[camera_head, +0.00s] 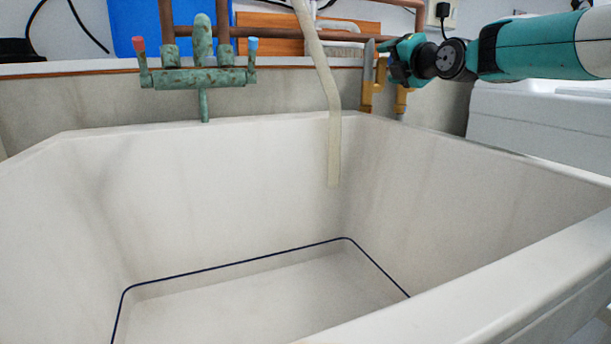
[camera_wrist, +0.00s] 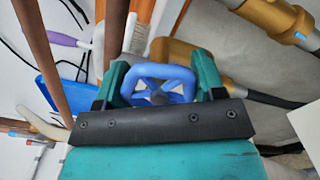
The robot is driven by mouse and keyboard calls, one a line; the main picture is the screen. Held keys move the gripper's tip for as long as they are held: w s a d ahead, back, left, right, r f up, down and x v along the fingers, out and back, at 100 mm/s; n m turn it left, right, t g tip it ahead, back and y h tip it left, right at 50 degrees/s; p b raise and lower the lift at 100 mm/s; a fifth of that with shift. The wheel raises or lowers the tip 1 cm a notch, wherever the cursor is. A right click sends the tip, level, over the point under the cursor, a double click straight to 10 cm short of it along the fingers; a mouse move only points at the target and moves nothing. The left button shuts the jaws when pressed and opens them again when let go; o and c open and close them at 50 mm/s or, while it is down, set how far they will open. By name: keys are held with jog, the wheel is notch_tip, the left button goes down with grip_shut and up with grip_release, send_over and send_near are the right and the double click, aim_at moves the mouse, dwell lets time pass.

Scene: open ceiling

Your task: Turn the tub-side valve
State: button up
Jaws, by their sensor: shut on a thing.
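The valve shows in the wrist view as a blue spoked wheel handle (camera_wrist: 183,74) with a grey centre. My gripper (camera_wrist: 160,80) has its two green fingers on either side of the wheel and is shut on it. In the head view my gripper (camera_head: 384,62) is at the wall behind the tub's back right edge, by brass pipe fittings (camera_head: 367,92). The blue wheel is hidden there by my gripper. The white tub (camera_head: 230,190) fills the foreground and looks empty apart from a pale hose hanging into it.
A weathered green faucet (camera_head: 200,78) with red and blue knobs stands at the back left. The pale hose (camera_head: 322,70) hangs just left of my gripper. Copper pipes (camera_head: 280,33) run behind, and a white appliance (camera_head: 535,115) stands at the right.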

jog(key=shift+f+n+b, duration=0.1)
jog(key=shift+n+b, duration=1.05)
jog(key=shift+n, duration=0.25)
jog(key=shift+r+n, duration=0.2)
jog(key=shift+n, duration=0.2)
jog(key=shift+s+b, duration=0.1)
jog(key=shift+b, duration=0.2)
